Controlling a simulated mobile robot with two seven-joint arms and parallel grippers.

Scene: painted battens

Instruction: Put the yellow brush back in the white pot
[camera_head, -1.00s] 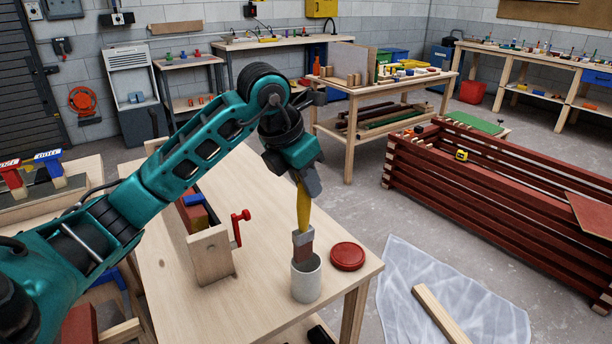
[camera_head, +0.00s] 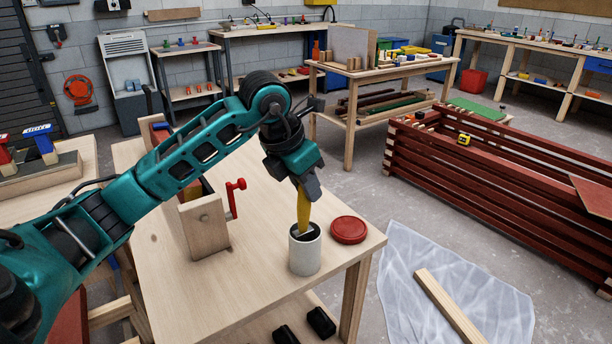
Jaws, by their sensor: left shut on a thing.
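The yellow brush (camera_head: 303,210) is upright, with its lower end inside the white pot (camera_head: 305,255). Its bristles are hidden by the pot's wall, and a bit of its metal band shows at the mouth. My left gripper (camera_head: 304,190) is shut on the top of the yellow handle, above the pot. The white pot stands on the wooden bench (camera_head: 240,290) near its right front corner. My right gripper is not in view.
A red lid (camera_head: 348,230) lies just right of the pot. A wooden vise with a red handle (camera_head: 235,197) stands to the left. A plastic sheet with a batten (camera_head: 448,305) lies on the floor at right.

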